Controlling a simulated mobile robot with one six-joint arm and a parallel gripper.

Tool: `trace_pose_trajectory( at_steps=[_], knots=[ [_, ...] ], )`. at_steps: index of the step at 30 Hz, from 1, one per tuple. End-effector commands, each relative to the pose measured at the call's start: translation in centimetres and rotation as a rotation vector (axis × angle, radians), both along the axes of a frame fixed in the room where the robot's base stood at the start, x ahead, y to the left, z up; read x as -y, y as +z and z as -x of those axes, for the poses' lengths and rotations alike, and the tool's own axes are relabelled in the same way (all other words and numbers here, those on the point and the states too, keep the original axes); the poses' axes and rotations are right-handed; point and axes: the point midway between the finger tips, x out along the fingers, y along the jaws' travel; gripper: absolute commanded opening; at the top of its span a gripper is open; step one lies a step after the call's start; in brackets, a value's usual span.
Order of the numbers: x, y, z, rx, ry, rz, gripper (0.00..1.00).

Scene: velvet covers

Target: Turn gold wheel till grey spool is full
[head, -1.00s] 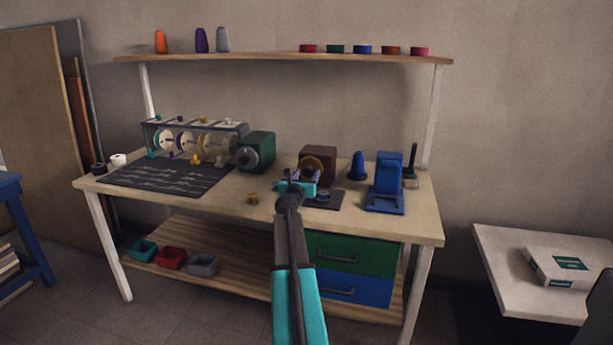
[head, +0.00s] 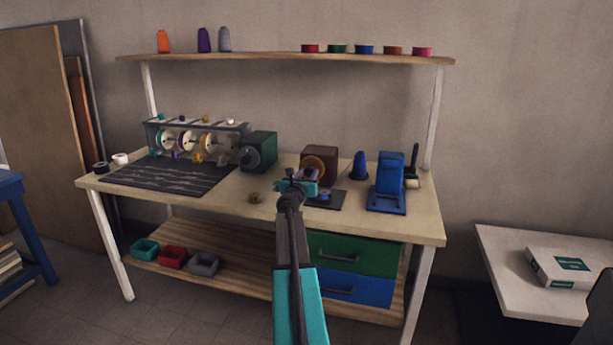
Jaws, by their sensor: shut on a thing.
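A gold-orange wheel (head: 319,163) is on the front of a dark brown box (head: 331,152), right of the bench's middle. My gripper (head: 303,187), with teal fingers, is at the near side of this wheel. It looks shut on the wheel's lower front part, but the contact is small and partly hidden. A small grey-blue spool-like piece (head: 324,197) is on the dark plate in front of the box, just right of my gripper. I cannot tell for sure that it is the grey spool, or how full it is.
A blue device (head: 387,183) and a blue cone (head: 358,165) stand to the right. A green machine (head: 259,151) and a rack of discs (head: 196,142) stand to the left. The front bench strip is mostly clear.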

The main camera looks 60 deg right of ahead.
Motion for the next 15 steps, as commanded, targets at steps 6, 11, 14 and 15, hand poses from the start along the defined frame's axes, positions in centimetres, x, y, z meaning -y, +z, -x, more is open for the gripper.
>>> trace_pose_trajectory(
  at_steps=[6, 11, 14, 15],
  knots=[
    [0.59, 0.06, 0.17, 0.051, -0.004, -0.013, 0.12],
    [0.65, -0.03, 0.27, 0.130, -0.006, -0.037, 0.12],
    [0.68, -0.04, 0.32, 0.197, -0.006, -0.058, 0.12],
    [0.68, -0.06, 0.34, 0.226, -0.007, -0.067, 0.12]
  ],
)
